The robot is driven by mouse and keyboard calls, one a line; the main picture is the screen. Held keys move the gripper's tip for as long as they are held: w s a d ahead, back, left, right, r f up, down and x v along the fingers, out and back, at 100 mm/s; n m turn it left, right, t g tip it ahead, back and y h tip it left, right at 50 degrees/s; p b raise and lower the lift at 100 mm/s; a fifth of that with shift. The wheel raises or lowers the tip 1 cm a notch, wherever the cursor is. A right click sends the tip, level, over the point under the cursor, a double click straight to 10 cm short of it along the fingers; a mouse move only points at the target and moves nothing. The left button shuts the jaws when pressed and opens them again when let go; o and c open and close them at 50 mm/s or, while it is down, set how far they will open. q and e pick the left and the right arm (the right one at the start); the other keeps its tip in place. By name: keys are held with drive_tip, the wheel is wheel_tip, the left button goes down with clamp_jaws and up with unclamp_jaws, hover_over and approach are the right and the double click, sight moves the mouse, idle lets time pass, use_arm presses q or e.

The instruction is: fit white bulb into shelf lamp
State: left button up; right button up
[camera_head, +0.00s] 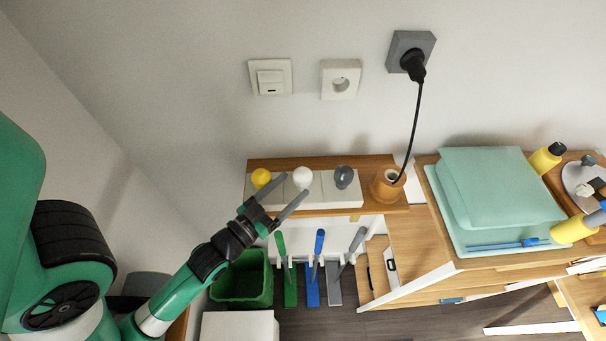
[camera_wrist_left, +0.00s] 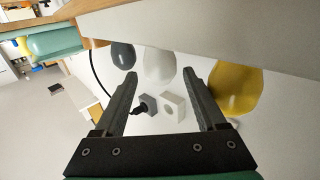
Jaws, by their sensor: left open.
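The white bulb (camera_head: 302,177) stands in a pale holder (camera_head: 326,184) on the wooden wall shelf, between a yellow bulb (camera_head: 261,178) and a grey bulb (camera_head: 343,177). My left gripper (camera_head: 293,187) is open and empty at the front of the holder, its fingertips close to the white bulb. In the left wrist view the white bulb (camera_wrist_left: 159,58) shows between the open fingers, around the level of their tips; I cannot tell whether they touch it. The shelf lamp (camera_head: 388,186) is an orange-brown base with an open top, right of the holder. My right gripper is not in view.
A black cord (camera_head: 416,105) runs from a wall plug to the lamp.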

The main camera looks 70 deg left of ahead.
sight(296, 182)
use_arm(q)
drive_tip(key=p+x, duration=0.1)
drive_tip(key=x, duration=0.4)
drive_tip(key=c, duration=1.1)
drive_tip(key=shift+r, duration=0.1)
